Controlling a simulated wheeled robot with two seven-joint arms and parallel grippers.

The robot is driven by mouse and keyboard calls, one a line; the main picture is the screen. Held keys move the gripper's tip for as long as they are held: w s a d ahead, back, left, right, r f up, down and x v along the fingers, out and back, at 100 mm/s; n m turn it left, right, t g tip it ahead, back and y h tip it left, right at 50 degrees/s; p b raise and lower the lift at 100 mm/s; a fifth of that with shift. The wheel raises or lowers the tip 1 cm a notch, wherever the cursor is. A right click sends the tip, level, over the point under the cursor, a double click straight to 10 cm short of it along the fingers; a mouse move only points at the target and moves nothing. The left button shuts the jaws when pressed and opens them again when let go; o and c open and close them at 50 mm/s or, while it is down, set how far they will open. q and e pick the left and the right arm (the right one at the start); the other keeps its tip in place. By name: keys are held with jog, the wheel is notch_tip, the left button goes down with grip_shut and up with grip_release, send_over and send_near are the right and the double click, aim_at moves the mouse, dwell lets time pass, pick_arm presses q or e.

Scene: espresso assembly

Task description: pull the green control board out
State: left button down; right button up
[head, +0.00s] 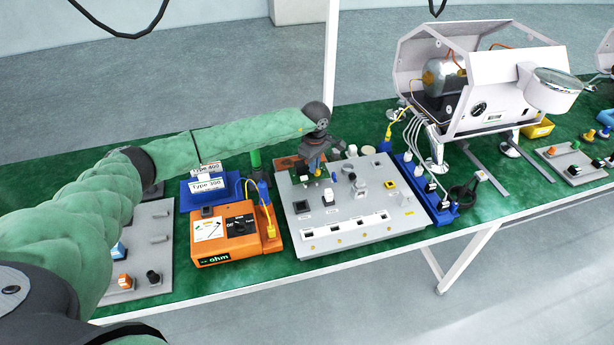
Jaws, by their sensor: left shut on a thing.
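My left gripper (317,158) reaches over the back left of the grey test panel (345,214), pointing down. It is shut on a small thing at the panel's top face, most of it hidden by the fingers. I take this to be the green control board, but its outline is too small to make out. I cannot tell how deep it sits in the panel. My right gripper is not in view.
An orange ohm meter (224,236) stands left of the panel, with a blue holder (194,198) behind it. A blue power strip (428,190) with plugs lies to the right. The opened espresso machine (480,85) stands at the back right.

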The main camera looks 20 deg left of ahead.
pick_arm(q)
jog(key=shift+r, duration=0.15)
jog(key=shift+r, duration=1.3)
jog(key=shift+r+p, duration=0.5)
jog(key=shift+r, duration=1)
